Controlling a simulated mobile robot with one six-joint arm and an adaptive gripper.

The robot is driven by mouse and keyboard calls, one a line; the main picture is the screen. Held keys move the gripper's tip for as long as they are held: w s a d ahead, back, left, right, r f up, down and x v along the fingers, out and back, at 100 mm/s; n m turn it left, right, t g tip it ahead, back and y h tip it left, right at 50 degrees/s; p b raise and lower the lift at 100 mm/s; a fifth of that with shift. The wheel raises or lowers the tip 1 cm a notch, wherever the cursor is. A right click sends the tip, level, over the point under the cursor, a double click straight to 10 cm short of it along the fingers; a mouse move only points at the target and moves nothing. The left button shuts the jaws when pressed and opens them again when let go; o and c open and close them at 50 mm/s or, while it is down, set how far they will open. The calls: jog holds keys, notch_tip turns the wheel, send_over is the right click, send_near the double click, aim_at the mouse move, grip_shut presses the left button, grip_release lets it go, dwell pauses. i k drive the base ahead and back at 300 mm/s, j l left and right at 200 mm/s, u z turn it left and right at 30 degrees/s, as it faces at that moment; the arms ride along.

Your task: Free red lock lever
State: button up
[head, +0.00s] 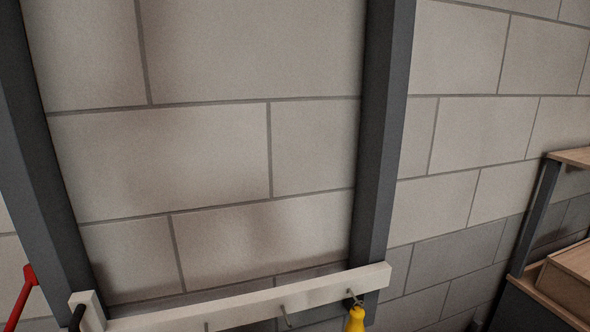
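A red bent bar (22,297) shows at the lower left edge of the head view, beside the left dark post. It looks like a lever handle with a short block at its top. Its lower end runs out of the picture, so I cannot see what it is fixed to or whether anything holds it. My gripper is not in view.
Two dark posts (377,130) stand against a grey block wall (200,150). A pale batten (240,303) with metal hooks crosses low between them. A yellow-handled thing (356,319) hangs at its right end. A black piece (77,318) is at its left. Wooden shelving (568,270) stands right.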

aim_at(31, 280)
jog(key=u, duration=2.1)
jog(key=i+j, duration=0.25)
jog(key=i+j+z, duration=0.3)
jog(key=j+z, duration=0.15)
jog(key=j, duration=0.15)
jog(key=i+j+z, duration=0.2)
jog(key=j, duration=0.15)
jog(key=j+z, duration=0.2)
jog(key=j, duration=0.2)
